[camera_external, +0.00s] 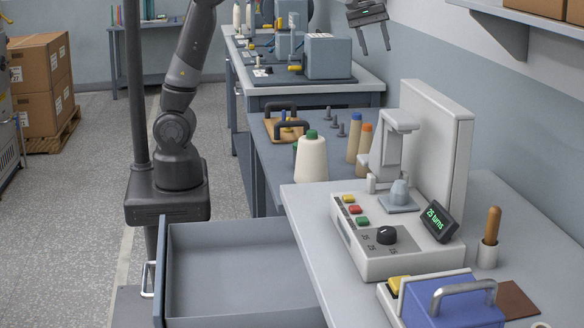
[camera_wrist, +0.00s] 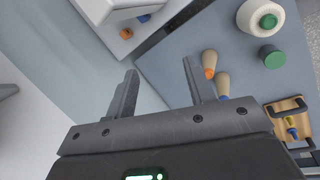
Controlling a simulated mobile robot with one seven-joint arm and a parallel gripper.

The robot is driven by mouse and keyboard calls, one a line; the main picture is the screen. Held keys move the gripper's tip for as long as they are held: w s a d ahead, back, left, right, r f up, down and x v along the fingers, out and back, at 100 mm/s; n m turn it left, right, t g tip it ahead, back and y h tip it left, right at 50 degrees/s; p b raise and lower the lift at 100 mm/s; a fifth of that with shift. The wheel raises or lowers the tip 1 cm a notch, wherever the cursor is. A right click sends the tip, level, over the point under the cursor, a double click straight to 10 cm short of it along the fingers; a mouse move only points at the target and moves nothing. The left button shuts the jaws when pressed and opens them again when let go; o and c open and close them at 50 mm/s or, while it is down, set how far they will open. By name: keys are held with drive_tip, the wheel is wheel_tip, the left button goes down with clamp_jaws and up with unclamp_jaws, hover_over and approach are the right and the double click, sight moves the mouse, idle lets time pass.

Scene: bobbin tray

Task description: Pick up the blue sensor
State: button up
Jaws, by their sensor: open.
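I cannot tell for certain which blue item is the sensor. A small blue piece (camera_wrist: 144,18) shows beside the white machine in the wrist view, partly hidden by it. A small blue-and-yellow item (camera_wrist: 292,130) lies on the wooden tray (camera_wrist: 276,126); that tray also shows in the external view (camera_external: 270,131). A blue-topped spool (camera_external: 355,137) stands by an orange-topped spool (camera_external: 365,150). My gripper (camera_external: 376,51) is open and empty, high above the back of the bench. In the wrist view its fingers (camera_wrist: 159,70) are apart with nothing between them.
A white machine (camera_external: 385,255) with buttons and a tall panel stands on the front bench. A blue cover with a handle (camera_external: 450,306) is at front right. A cream cone (camera_external: 311,160) stands near the tray. An open, empty drawer (camera_external: 235,270) juts out at the left.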

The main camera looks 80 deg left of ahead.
drive_tip(key=w+d+f+n+g+h, duration=0.1)
drive_tip(key=w+d+f+n+g, duration=0.1)
drive_tip(key=w+d+f+n, duration=0.65)
drive_tip(key=w+f, duration=0.1)
drive_tip(key=f, duration=0.5)
drive_tip(key=w+d+f+m, duration=0.1)
drive_tip(key=f, duration=0.5)
drive_tip(key=w+d+f+m, duration=0.1)
drive_tip(key=w+f, duration=0.1)
drive_tip(key=f, duration=0.5)
drive_tip(key=shift+d, duration=0.15)
drive_tip(key=shift+x, duration=2.75)
drive_tip(key=shift+c, duration=0.2)
drive_tip(key=c, duration=1)
